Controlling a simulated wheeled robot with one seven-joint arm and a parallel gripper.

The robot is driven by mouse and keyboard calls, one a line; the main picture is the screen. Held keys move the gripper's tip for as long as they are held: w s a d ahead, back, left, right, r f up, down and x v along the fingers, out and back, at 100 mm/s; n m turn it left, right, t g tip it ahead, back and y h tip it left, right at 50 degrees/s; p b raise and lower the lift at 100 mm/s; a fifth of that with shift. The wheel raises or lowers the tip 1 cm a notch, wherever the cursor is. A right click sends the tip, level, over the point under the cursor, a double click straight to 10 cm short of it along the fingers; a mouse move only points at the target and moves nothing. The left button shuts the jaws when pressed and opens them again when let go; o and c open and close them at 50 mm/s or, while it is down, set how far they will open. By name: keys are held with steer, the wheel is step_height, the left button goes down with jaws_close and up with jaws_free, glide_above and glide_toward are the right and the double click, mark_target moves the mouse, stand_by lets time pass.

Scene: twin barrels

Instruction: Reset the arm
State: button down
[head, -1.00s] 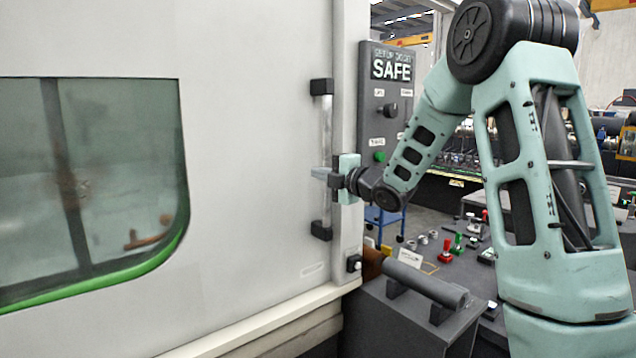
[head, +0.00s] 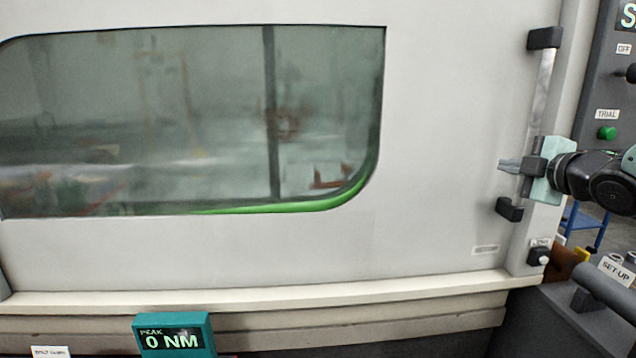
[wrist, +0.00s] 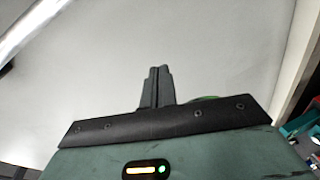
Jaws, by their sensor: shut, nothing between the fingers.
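My gripper (head: 507,165) is at the right of the head view, in front of the white machine door (head: 450,120). It is close to the door's vertical bar handle (head: 541,100), which has dark end mounts. Its fingers point left and overlap the handle line in this view; I cannot tell whether they touch it. In the wrist view, the two dark fingers (wrist: 157,86) lie together with nothing between them. A pale, plain surface fills most of the view behind them, and a bright bar (wrist: 35,28) crosses the top left corner.
The door has a large window (head: 160,120) with a green lower edge. A grey control panel (head: 600,85) stands right of the handle. A teal torque display (head: 174,335) reading 0 NM sits below. A dark box with a bar (head: 608,292) stands at lower right.

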steer(key=s+a+f+m+g, duration=0.3)
steer(key=s+a+f+g, duration=0.15)
steer(key=a, duration=0.55)
steer(key=s+a+f+m+g, duration=0.3)
steer(key=s+a+f, duration=0.3)
steer(key=a, duration=0.4)
steer(key=s+a+f+m+g, duration=0.1)
steer(key=s+a+f+g, duration=0.1)
steer(key=s, duration=0.5)
steer(key=s+a+f+m+g+h, duration=0.1)
steer(key=s+a+f+g, duration=0.1)
steer(key=s, duration=0.6)
steer(key=s+a+f+g, duration=0.2)
steer(key=s+a+g, duration=0.1)
steer(key=s, duration=0.5)
steer(key=shift+s+a+m+g+h, duration=0.2)
steer(key=shift+s+m+g+h, duration=0.15)
steer(key=shift+g, duration=0.2)
steer(key=shift+w, duration=0.1)
